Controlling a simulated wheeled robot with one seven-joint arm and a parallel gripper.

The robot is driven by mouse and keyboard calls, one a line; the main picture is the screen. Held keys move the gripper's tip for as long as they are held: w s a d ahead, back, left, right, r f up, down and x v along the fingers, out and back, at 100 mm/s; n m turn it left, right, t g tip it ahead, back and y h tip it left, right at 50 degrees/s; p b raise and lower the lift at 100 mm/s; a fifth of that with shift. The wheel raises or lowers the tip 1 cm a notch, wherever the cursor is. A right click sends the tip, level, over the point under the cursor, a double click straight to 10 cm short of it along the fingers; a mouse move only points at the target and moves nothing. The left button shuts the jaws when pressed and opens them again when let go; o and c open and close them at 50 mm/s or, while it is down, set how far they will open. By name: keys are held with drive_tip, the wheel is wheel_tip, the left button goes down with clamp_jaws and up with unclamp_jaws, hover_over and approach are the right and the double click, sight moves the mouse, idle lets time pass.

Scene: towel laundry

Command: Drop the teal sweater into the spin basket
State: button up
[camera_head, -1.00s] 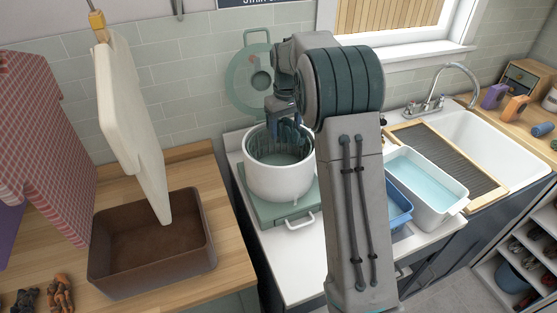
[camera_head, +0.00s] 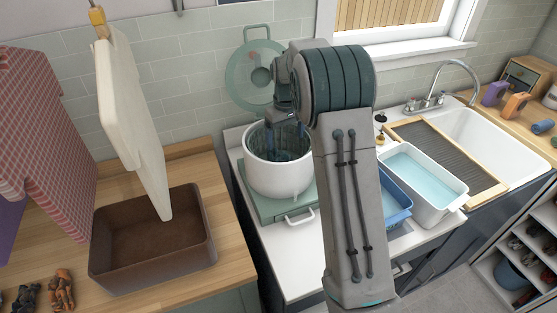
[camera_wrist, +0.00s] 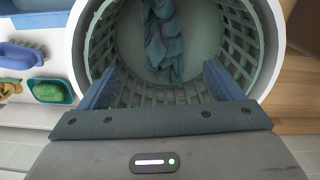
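The teal sweater (camera_wrist: 165,42) lies crumpled inside the spin basket (camera_wrist: 101,40), against its floor and near wall as far as I can tell. The basket has a green lattice wall and sits inside a round white drum (camera_head: 277,180) on a green base. My gripper (camera_wrist: 160,72) is over the basket opening with its two blue fingers spread wide. Nothing is between the fingers, and the sweater lies beyond them. In the head view my gripper (camera_head: 286,140) reaches down into the drum mouth, and the sweater cannot be made out there.
A green lid (camera_head: 245,80) hangs on the wall behind the drum. A blue basin (camera_head: 397,213) and a white tub of water (camera_head: 425,213) stand to the right, by the sink (camera_head: 500,140). A brown bin (camera_head: 150,275) and hanging cloths are at left.

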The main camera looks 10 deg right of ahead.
drive_tip(key=shift+f, duration=0.1)
wheel_tip(320, 180, up, 14)
drive_tip(key=b, duration=0.2)
idle(0.3)
drive_tip(key=s+m+t+b, duration=0.2)
drive_tip(key=s+b, duration=0.1)
drive_tip(key=s, duration=1.6)
drive_tip(key=s+f+m+t, duration=0.1)
drive_tip(key=s+f, duration=0.3)
drive_tip(key=s, duration=0.3)
drive_tip(key=s+f+b, duration=0.1)
drive_tip(key=s+f, duration=0.4)
drive_tip(key=s, duration=0.3)
drive_tip(key=shift+f+m+t, duration=0.3)
drive_tip(key=shift+m+t, duration=0.1)
